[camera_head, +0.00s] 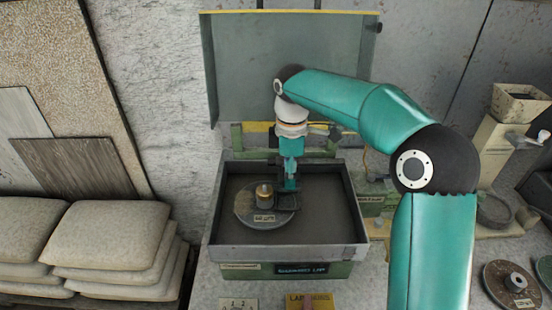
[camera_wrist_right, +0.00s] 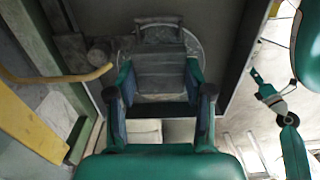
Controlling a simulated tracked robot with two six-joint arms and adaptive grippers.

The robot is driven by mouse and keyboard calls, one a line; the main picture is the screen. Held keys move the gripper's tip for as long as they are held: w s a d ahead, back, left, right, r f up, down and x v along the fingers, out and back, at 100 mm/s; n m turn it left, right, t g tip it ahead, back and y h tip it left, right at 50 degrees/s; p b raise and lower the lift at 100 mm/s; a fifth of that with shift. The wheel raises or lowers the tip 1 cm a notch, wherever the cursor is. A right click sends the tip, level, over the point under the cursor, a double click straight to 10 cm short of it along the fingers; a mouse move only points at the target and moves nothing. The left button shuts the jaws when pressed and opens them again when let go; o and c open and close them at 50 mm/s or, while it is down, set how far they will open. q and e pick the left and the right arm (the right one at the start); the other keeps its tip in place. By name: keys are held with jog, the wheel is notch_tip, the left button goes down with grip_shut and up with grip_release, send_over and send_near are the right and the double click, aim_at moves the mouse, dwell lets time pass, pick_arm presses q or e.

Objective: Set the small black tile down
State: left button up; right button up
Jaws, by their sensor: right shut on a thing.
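My right gripper (camera_head: 290,184) points down inside the grey-rimmed tray, beside the brass-topped weight on the round plate. In the right wrist view the gripper (camera_wrist_right: 160,88) is shut on a dark, flat-faced piece (camera_wrist_right: 160,76), which I take for the small black tile. It spans the gap between the two fingers, over the round plate. In the head view the fingers mostly hide the tile, and I cannot tell whether it touches the plate. My left gripper is in neither view.
The tray (camera_head: 219,215) has raised walls and a tall grey panel (camera_head: 240,70) behind it. A round grey plate (camera_head: 248,214) carries the brass-topped weight (camera_head: 264,191). Stacked sacks (camera_head: 110,236) stand left. A hand-cranked grinder (camera_head: 500,140) and another disc (camera_head: 505,285) are at right.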

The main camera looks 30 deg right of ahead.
jog(key=shift+w+a, duration=0.1)
jog(key=shift+w, duration=0.15)
jog(key=shift+s+r, duration=0.1)
jog(key=shift+s, duration=0.05)
jog(key=shift+f+b, duration=0.5)
jog(key=shift+f, duration=0.4)
jog(key=shift+f+b, duration=1.2)
jog(key=shift+f, duration=0.75)
jog(key=shift+p, duration=0.3)
